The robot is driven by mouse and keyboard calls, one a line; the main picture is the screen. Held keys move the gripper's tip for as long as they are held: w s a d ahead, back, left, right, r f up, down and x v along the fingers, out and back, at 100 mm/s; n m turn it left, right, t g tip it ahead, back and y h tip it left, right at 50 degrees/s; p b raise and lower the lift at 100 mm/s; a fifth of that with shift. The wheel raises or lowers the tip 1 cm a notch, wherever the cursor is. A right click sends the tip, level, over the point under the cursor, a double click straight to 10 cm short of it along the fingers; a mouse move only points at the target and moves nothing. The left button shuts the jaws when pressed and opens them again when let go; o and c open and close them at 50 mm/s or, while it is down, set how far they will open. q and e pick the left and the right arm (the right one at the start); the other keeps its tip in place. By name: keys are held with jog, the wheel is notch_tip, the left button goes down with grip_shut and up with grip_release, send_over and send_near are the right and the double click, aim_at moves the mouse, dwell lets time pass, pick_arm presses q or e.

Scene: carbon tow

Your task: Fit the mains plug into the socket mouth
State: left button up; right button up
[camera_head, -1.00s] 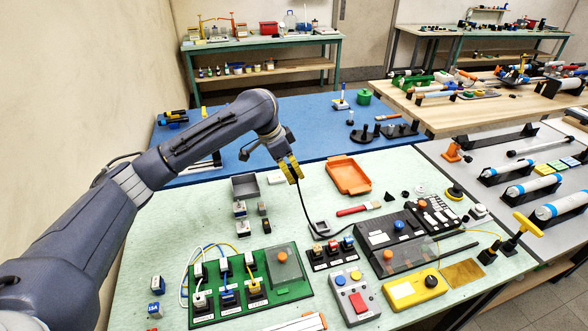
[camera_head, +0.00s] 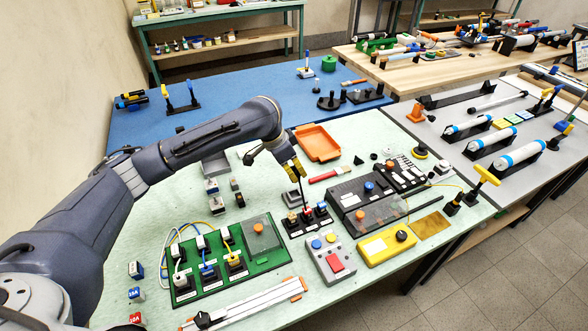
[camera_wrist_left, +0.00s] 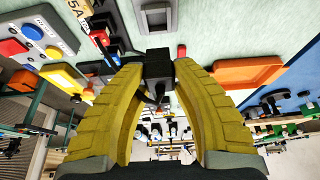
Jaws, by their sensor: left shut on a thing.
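My left gripper (camera_head: 295,170), with yellow fingers, comes in from the left above the pale green bench. In the left wrist view its fingers (camera_wrist_left: 160,85) are shut on a black plug (camera_wrist_left: 158,65). A thin black cable (camera_head: 303,192) hangs below the gripper in the head view. A grey square recessed piece (camera_head: 292,198), which looks like the socket mouth, lies on the bench just below the gripper. In the left wrist view this piece (camera_wrist_left: 163,13) is ahead of the plug, apart from it. The plug's pins are hidden. My right gripper is in neither view.
A strip of small switches (camera_head: 308,222) stands close in front of the grey piece. A green board (camera_head: 262,236) with plugs and cables is to its left, a black case (camera_head: 345,196) to its right. An orange tray (camera_head: 322,155) lies behind.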

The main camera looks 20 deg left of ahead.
pick_arm(q)
send_over(299, 194)
jog(key=a, duration=0.1)
jog(key=shift+s+a+f, duration=0.1)
jog(key=shift+s+f, duration=0.15)
jog(key=shift+f, duration=1.2)
jog(key=shift+s+a+f, duration=0.1)
jog(key=shift+s+f, duration=0.1)
jog(key=shift+f, duration=1.2)
jog(key=shift+f, duration=1.45)
jog(key=o, duration=1.1)
jog(key=shift+o, duration=0.3)
jog(key=v, duration=1.2)
jog(key=shift+f, duration=0.1)
jog(key=x, duration=1.2)
jog(key=shift+r, duration=0.2)
